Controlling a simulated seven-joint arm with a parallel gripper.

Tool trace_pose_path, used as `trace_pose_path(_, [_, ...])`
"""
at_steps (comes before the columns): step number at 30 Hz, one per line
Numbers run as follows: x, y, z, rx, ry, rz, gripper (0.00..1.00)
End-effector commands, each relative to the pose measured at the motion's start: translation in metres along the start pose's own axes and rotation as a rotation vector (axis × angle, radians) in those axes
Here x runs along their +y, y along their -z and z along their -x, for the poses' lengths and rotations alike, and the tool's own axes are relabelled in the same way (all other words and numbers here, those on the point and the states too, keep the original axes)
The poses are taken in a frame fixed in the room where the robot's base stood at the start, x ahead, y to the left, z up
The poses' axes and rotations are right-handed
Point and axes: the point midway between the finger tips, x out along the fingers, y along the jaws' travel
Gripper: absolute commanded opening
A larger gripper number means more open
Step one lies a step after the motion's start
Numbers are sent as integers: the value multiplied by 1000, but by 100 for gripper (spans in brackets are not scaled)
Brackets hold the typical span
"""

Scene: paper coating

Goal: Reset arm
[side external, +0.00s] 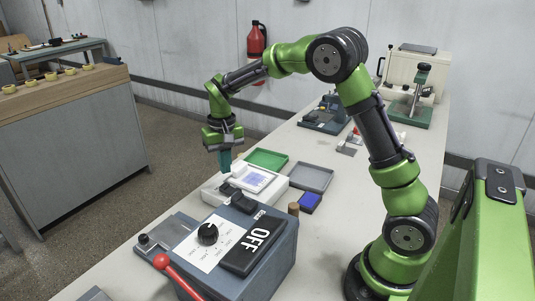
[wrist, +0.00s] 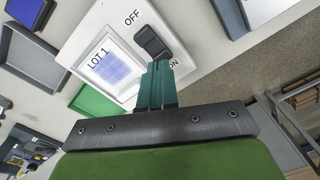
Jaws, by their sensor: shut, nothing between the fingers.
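My green arm reaches over the table in the side external view, and my gripper (side external: 225,161) points down above the far left end of a white device. In the wrist view, my gripper (wrist: 157,68) has its two teal fingers together with nothing between them. Beyond the fingertips is the white device (wrist: 125,22), with a "LOT 1" screen (wrist: 112,58) and a black rocker switch (wrist: 152,42) between "OFF" and "ON" labels. I cannot tell whether the fingertips touch the device.
A grey-blue machine (side external: 276,262) with a dial, "OFF" panel and red lever (side external: 178,275) stands in front. A green tray (side external: 267,158), grey tray (side external: 311,177) and blue block (side external: 311,202) lie near the device. More equipment (side external: 408,110) stands at the table's far end.

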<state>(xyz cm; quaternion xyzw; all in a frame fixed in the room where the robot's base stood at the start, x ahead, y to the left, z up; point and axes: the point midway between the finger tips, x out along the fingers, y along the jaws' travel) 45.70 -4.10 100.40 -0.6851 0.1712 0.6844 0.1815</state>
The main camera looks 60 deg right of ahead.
Motion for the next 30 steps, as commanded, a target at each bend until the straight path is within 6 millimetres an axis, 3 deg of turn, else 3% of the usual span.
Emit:
trace_pose_path(12, [14, -127, 80, 202, 231, 79, 0])
trace_pose_path(18, [28, -188, 98, 338, 325, 117, 0])
trace_pose_path(24, [38, -224, 107, 443, 383, 141, 0])
trace_pose_path(30, [40, -230, 120, 499, 407, 149, 0])
